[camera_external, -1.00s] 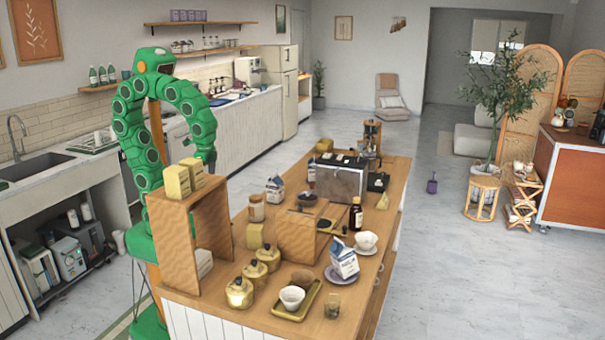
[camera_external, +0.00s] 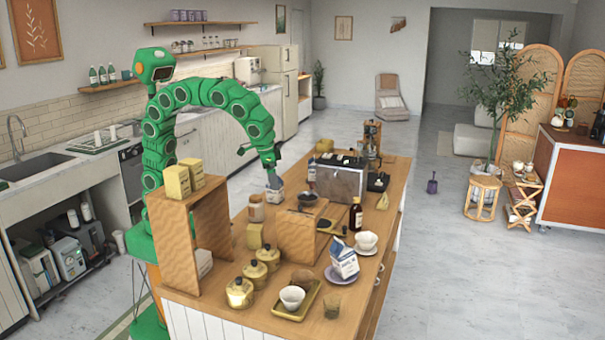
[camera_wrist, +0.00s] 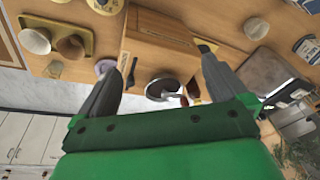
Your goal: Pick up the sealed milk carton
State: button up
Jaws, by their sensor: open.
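A second white and blue carton (camera_external: 343,259) leans tilted near the purple saucer at the front. I cannot tell which carton is sealed.
A jar (camera_external: 257,208) stands beside the covered carton. The wooden box (camera_external: 296,236) with a dark bowl, a dark bottle (camera_external: 355,214) and the coffee machine (camera_external: 341,182) crowd the counter. Gold canisters (camera_external: 240,292) and a tray (camera_external: 313,305) stand at the front.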

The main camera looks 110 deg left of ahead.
jog(key=shift+n+t, duration=0.7)
jog(key=shift+n, duration=0.2)
jog(key=w, duration=0.4)
jog(key=w+d+f, duration=0.1)
jog(key=w, duration=0.4)
jog(key=w+d+f, duration=0.1)
jog(key=w, duration=0.4)
jog(key=shift+d+f, duration=0.1)
jog(key=shift+d, duration=0.1)
jog(key=w+d+f+n+t, duration=0.1)
jog(key=w+d+f, duration=0.2)
jog(key=w, duration=0.6)
send_near(344, 247)
jog(key=shift+n, duration=0.4)
jog(key=a+f, duration=0.2)
jog(key=f, duration=0.1)
jog(key=s+a+f, duration=0.1)
jog(key=f, duration=0.1)
jog(key=shift+a, duration=0.3)
jog(key=shift+w+x, duration=0.2)
jog(key=shift+x, duration=1.7)
jog(key=shift+w+x, duration=0.2)
jog(key=shift+x, duration=1.7)
jog(key=shift+r, duration=0.2)
jog(key=c, duration=1.6)
